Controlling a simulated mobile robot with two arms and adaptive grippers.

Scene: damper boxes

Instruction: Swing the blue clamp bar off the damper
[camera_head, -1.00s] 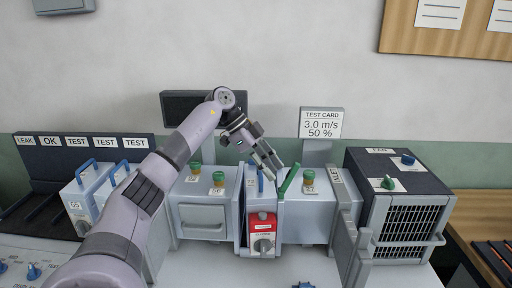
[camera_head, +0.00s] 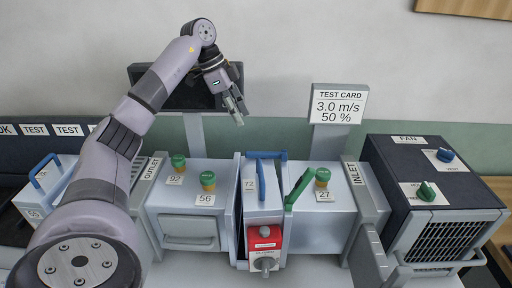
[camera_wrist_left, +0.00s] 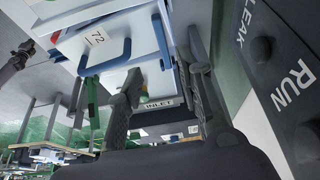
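The damper is the grey box labelled 72 (camera_head: 262,205), set between two grey duct sections, with a raised blue handle (camera_head: 261,180). The blue clamp bar (camera_head: 268,155) lies crosswise at the back of the damper's top. A blue bar, probably the clamp bar, shows in the left wrist view (camera_wrist_left: 162,42) beside the box labelled 72 (camera_wrist_left: 95,38). A green bar (camera_head: 299,187) stands tilted at the damper's right. My left gripper (camera_head: 238,115) is above and behind the damper, clear of the bar. Its fingers are apart and empty in the left wrist view (camera_wrist_left: 165,65). My right gripper is out of view.
A dark screen (camera_head: 180,95) stands behind my left gripper. A test card (camera_head: 337,106) stands behind the right duct. Green-topped knobs (camera_head: 208,181) rise from the ducts. A fan box (camera_head: 435,195) is at right. A red-topped control unit (camera_head: 265,240) fronts the damper.

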